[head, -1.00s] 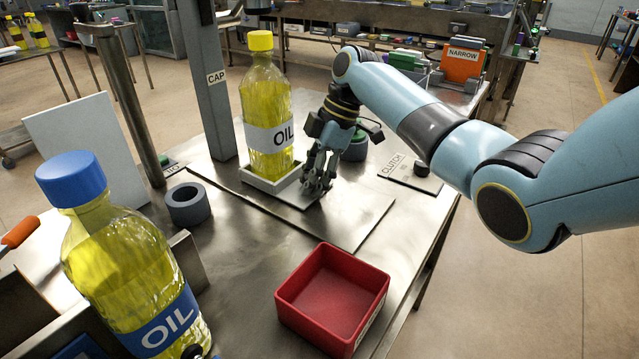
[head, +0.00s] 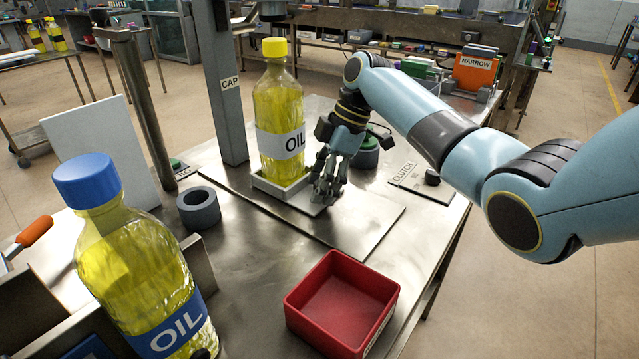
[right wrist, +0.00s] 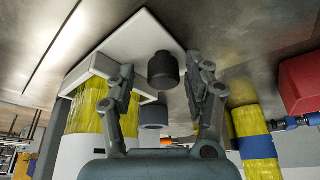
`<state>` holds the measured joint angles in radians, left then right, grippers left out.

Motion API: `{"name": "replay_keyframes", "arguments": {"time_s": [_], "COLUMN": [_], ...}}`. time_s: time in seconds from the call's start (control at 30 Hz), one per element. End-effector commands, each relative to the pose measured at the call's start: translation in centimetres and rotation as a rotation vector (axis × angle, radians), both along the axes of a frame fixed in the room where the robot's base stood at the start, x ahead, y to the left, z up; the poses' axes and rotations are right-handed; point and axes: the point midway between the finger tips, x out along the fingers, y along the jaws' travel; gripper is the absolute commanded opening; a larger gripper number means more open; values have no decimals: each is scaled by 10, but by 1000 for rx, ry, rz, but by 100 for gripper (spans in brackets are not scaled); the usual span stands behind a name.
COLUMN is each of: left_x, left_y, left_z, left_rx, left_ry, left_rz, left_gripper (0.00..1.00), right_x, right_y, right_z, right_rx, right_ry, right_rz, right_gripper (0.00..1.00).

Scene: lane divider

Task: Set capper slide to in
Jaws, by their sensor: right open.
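The capper slide is a pale flat plate (head: 306,199) with a raised white tray, under the post marked CAP (head: 230,85). A yellow-capped oil bottle (head: 278,105) stands upright in the tray. In the right wrist view, a dark round knob (right wrist: 163,72) stands on the plate (right wrist: 140,38). My right gripper (head: 325,193) is low over the plate, just right of the bottle. Its fingers (right wrist: 164,85) are open, one on each side of the knob in the wrist view; no contact shows. A small dark-and-blue part (right wrist: 300,121) at the wrist view's right edge may be my left gripper.
A red bin (head: 340,304) stands nearer on the table. A blue-capped oil bottle (head: 130,255) is at left, with a grey ring (head: 198,208) behind it. Bare metal lies between bin and slide.

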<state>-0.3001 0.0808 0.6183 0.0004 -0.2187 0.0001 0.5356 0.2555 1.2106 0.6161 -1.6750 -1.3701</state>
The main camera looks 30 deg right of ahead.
Motion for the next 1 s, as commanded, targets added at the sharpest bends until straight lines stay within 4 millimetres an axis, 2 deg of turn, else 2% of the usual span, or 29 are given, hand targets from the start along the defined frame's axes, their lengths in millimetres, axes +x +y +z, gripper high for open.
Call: {"name": "replay_keyframes", "arguments": {"time_s": [0.5,0.7,1.0], "left_x": [1,1,1], "left_y": [-1,-1,-1], "left_z": [0,0,0], "left_rx": [-1,-1,-1], "left_ry": [-1,0,0], "left_rz": [0,0,0], "left_gripper": [40,40,40], "right_x": [-8,-10,-10], "right_y": [-37,-42,-42], "right_z": [92,107,107], "right_rx": [-2,1,1], "right_ry": [-3,-2,-1], "right_rz": [1,1,1], "right_gripper": [52,52,52]}}
